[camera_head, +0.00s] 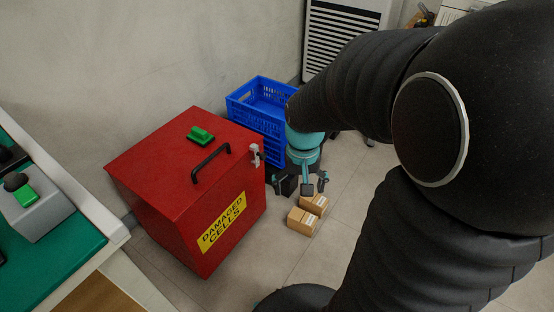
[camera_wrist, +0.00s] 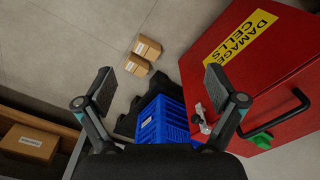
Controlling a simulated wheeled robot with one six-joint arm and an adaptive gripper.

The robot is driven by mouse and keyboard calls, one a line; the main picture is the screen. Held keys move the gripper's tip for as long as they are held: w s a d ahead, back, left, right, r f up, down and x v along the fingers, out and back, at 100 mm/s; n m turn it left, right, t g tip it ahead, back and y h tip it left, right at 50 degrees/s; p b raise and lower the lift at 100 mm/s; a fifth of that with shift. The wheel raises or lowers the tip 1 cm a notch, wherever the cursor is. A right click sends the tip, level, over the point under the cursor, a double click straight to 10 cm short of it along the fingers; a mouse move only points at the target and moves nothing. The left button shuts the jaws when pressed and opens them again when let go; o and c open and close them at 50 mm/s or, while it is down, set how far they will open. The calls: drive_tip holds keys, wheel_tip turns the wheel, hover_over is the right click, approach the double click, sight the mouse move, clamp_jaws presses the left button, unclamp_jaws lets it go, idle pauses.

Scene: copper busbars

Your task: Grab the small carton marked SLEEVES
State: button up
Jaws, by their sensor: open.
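Two small brown cartons stand side by side on the floor in front of the red box. The nearer one (camera_head: 303,220) and the farther one (camera_head: 314,204) show at centre right in the head view. In the wrist view they appear at top centre, one above (camera_wrist: 147,48) and one below (camera_wrist: 136,66). Both have white labels, too small to read, so I cannot tell which says SLEEVES. My gripper (camera_head: 308,184) is open and empty, pointing down above and just behind the cartons in the head view. Its spread fingers (camera_wrist: 160,84) frame the wrist view, touching neither carton.
A red box (camera_head: 180,190) marked DAMAGED CELLS, with a black handle and a green item on top, stands left of the cartons. Blue crates (camera_head: 262,125) are behind. Another labelled carton (camera_wrist: 28,143) sits at lower left in the wrist view. Floor right of the cartons is clear.

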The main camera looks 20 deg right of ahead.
drive_tip(key=w+d+f+m+g, duration=0.1)
drive_tip(key=w+d+f+m, duration=0.15)
drive_tip(key=f, duration=0.35)
drive_tip(key=w+d+f+m+g, duration=0.1)
drive_tip(key=w+d+f+m, duration=0.1)
drive_tip(key=w+f, duration=0.3)
drive_tip(key=m+t, duration=0.2)
drive_tip(key=m, duration=1.8)
hover_over(303, 216)
wheel_tip(303, 216, down, 24)
drive_tip(key=f, duration=0.8)
drive_tip(key=shift+a+f+p, duration=0.15)
drive_tip(key=shift+a+p, duration=0.1)
drive_tip(key=shift+p, duration=0.1)
drive_tip(key=shift+d+f, duration=0.2)
drive_tip(key=shift+f, duration=2.55)
drive_tip(key=shift+c, duration=0.3)
drive_tip(key=c, duration=1.4)
